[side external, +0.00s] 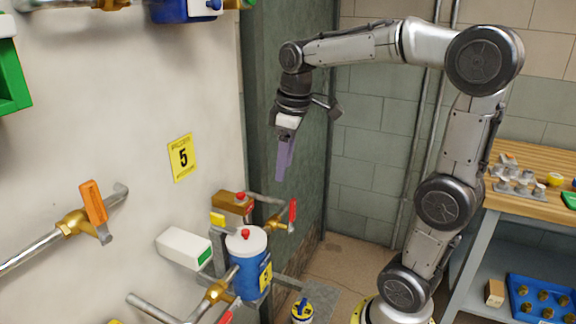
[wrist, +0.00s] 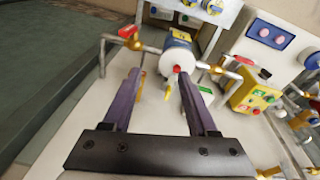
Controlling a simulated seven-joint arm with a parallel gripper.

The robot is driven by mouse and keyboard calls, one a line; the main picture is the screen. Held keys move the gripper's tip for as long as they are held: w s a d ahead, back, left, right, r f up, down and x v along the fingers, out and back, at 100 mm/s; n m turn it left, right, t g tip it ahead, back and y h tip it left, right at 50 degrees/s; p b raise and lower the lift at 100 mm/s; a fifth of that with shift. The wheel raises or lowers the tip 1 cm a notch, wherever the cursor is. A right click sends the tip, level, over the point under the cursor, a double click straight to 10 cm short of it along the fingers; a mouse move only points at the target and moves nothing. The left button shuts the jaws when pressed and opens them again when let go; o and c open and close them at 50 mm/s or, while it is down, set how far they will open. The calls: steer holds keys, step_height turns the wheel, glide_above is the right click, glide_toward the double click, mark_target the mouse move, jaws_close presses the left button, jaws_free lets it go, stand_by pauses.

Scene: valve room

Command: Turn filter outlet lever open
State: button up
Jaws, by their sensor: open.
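A blue filter canister with a white lid and red knob (side external: 246,262) stands by the wall and also shows in the wrist view (wrist: 172,58). A brass valve with a red lever (side external: 293,212) is on the pipe behind it. It appears left of the canister in the wrist view (wrist: 127,32). I cannot tell which is the outlet lever. My gripper (side external: 283,175) is open and empty, above and apart from the canister and levers; its fingers point toward them (wrist: 159,75).
An orange-handled valve (side external: 94,202) is on a pipe at left. A white box (side external: 184,246) and a brown box (side external: 232,204) are beside the canister. A green pillar (side external: 290,110) rises behind my gripper. A workbench (side external: 525,160) stands at right.

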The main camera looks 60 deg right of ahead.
steer(key=shift+s+a+r+t, duration=0.2)
steer(key=shift+s+a, duration=0.3)
steer(key=shift+a, duration=0.2)
steer(key=shift+s+a+r+t, duration=0.15)
steer(key=shift+s+a+t, duration=0.05)
steer(key=shift+s+a, duration=0.4)
steer(key=shift+w, duration=0.1)
